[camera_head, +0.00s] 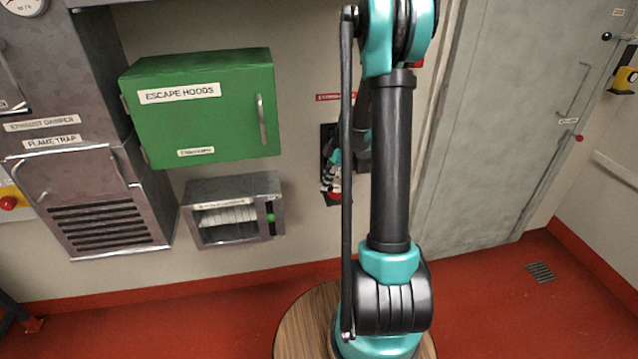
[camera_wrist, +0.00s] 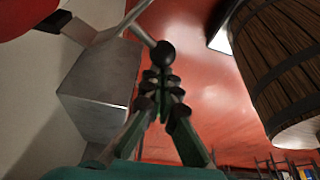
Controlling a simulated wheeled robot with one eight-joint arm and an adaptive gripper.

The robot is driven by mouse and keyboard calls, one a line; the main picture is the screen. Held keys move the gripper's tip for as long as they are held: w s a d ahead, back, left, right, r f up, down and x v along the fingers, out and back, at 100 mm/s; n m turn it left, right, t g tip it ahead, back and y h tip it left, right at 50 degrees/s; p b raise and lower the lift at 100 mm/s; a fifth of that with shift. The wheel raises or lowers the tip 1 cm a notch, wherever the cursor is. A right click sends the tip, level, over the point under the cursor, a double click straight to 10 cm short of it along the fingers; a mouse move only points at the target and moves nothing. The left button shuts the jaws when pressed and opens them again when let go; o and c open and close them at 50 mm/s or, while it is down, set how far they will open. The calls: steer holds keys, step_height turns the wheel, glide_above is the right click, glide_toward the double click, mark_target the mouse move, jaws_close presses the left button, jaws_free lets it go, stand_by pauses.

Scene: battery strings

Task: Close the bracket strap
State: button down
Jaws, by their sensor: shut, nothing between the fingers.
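My gripper (camera_wrist: 157,75) is shut, its fingers together and empty in the wrist view. A pale metal lever with a black ball knob (camera_wrist: 162,53) shows just beyond the fingertips; I cannot tell whether they touch. The lever runs up and left towards a grey metal block (camera_wrist: 100,88) at the wall. A rounded red body (camera_wrist: 22,14) fills the top left corner. In the head view my gripper (camera_head: 332,176) is small, in front of a dark wall plate (camera_head: 326,130), with some red below it. My arm hides much of this spot. I cannot make out the strap clearly.
A green escape hoods cabinet (camera_head: 200,115) and a small grey box with a window (camera_head: 233,210) hang left of the plate. A grey door (camera_head: 520,120) stands to the right. Red floor (camera_head: 190,315) is open below. A wooden barrel-like body (camera_wrist: 280,70) is right in the wrist view.

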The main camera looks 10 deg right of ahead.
mark_target(341, 180)
steer(key=d, duration=0.2)
steer(key=shift+s+d, duration=0.1)
steer(key=shift+d, duration=0.2)
steer(key=shift+w+d, duration=0.15)
steer(key=shift+d, duration=0.6)
steer(key=shift+w+d, duration=0.15)
steer(key=shift+d, duration=0.65)
